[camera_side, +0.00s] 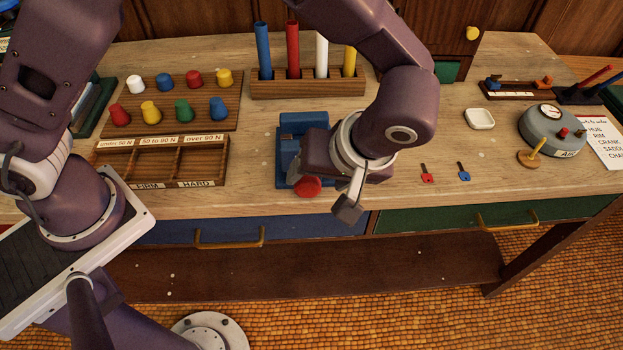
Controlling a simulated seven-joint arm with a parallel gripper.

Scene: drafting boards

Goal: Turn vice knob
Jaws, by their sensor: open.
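A blue vice (290,150) stands at the front edge of the wooden bench, near the middle. Its round red knob (308,187) faces the front, just over the bench edge. My gripper (346,204) is in front of the vice and to its right. Its hand covers the right part of the vice in this view. One grey finger shows, pointing down, right of the knob and apart from it in the picture.
Left of the vice are a divided wooden tray (229,165) and a rack (235,120) of coloured knobs. Colored tubes stand in a holder (308,90) behind. Red (427,175) and blue (464,173) keys lie to the right. Drawer handles (230,244) project below the bench edge.

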